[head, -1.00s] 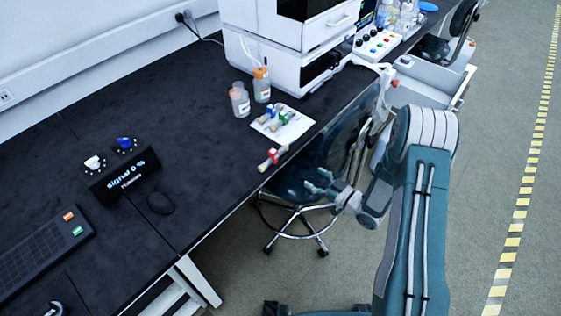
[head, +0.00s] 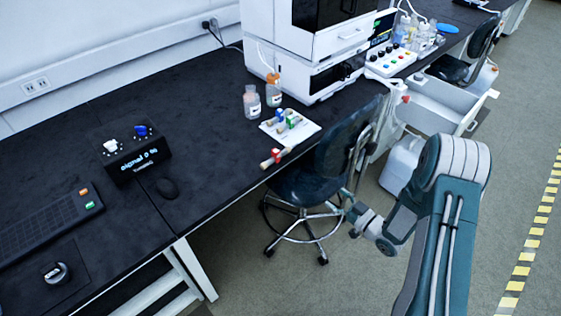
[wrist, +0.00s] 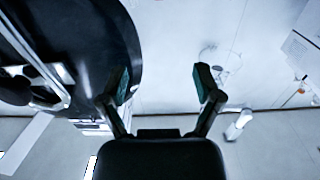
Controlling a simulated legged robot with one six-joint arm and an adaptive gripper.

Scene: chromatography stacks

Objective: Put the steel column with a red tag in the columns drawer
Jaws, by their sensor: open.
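The steel column with a red tag (head: 276,157) lies on the black bench near its front edge, just in front of a white tray (head: 305,132). The tray holds other columns with green and blue tags (head: 288,121). A white drawer (head: 440,108) stands open under the bench, beyond the chair; I cannot read a label on it. My gripper (head: 350,205) is in front of the chair, below bench height and apart from the column. In the wrist view my gripper (wrist: 162,83) is open, with nothing between its fingers.
A dark swivel chair (head: 305,185) stands against the bench front, close to my gripper. Two bottles (head: 252,102) stand behind the tray. A white instrument stack (head: 315,50) is at the back. A control box (head: 130,155) is at the left. The floor at the right is clear.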

